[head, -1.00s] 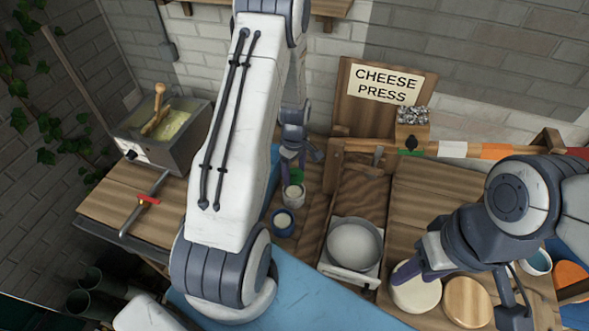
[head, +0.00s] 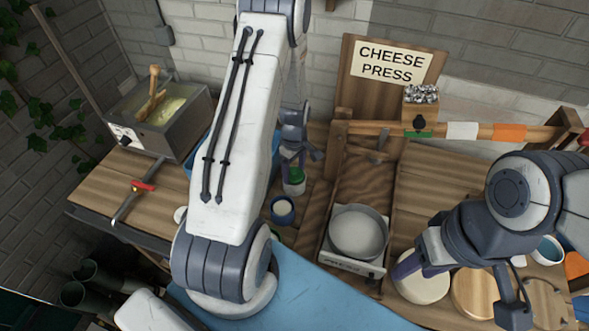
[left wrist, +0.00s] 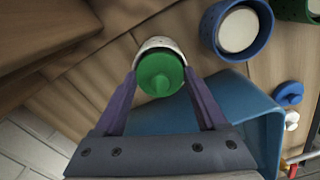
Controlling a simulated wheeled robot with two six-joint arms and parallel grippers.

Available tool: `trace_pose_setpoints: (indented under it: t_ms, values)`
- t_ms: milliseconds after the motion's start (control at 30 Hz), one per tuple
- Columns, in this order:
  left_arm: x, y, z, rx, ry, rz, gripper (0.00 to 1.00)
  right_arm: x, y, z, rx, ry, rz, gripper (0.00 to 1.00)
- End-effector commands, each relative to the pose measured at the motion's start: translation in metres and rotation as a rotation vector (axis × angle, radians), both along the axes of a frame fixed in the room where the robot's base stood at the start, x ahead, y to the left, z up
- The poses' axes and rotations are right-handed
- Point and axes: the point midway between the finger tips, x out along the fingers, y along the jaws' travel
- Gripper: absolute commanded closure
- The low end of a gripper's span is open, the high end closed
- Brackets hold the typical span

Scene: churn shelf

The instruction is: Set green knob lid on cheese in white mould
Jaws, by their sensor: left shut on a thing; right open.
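My left gripper (head: 296,157) is shut on the green knob lid (left wrist: 160,74), which sits between its purple fingers. In the head view the green lid (head: 295,174) is at the mouth of the white mould (head: 294,188). In the left wrist view the white mould's rim (left wrist: 158,43) shows behind the lid, which covers most of the opening. The cheese inside is hidden, and I cannot tell whether the lid touches it. My right gripper (head: 408,267) is open over a pale round disc (head: 422,288) and holds nothing.
A blue mould (head: 283,210) with white content stands close by the white mould. A blue bin (left wrist: 245,112) lies near my left gripper. The cheese press frame (head: 380,90) stands behind. A vat (head: 160,115) is at far left.

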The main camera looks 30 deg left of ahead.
Motion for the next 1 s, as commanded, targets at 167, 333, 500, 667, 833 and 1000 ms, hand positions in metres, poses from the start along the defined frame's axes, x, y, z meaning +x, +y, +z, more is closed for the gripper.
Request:
trace_pose_setpoints:
  t_ms: [167, 333, 500, 667, 833, 1000]
  values:
    - [0.0002, 0.0, 0.0003, 0.0, 0.0, 0.0, 0.79, 0.0, 0.0, 0.0003, 0.0, 0.0, 0.0, 0.5]
    - [0.0001, 0.0, 0.0004, 0.0, 0.0, 0.0, 0.79, 0.0, 0.0, 0.0003, 0.0, 0.0, 0.0, 0.5]
    - [0.0001, -0.0001, 0.0001, 0.0, 0.0, 0.0, 0.79, 0.0, 0.0, 0.0001, 0.0, 0.0, 0.0, 0.5]
    - [0.0001, -0.0001, -0.0018, 0.0, 0.0, 0.0, 0.79, 0.0, 0.0, -0.0015, 0.0, 0.0, 0.0, 0.5]
    - [0.0001, 0.0, -0.0017, 0.0, 0.0, 0.0, 0.79, 0.0, 0.0, -0.0012, 0.0, 0.0, 0.0, 0.5]
    - [0.0001, 0.0, -0.0017, 0.0, 0.0, 0.0, 0.0, 0.0, 0.0, -0.0012, 0.0, 0.0, 0.0, 0.5]
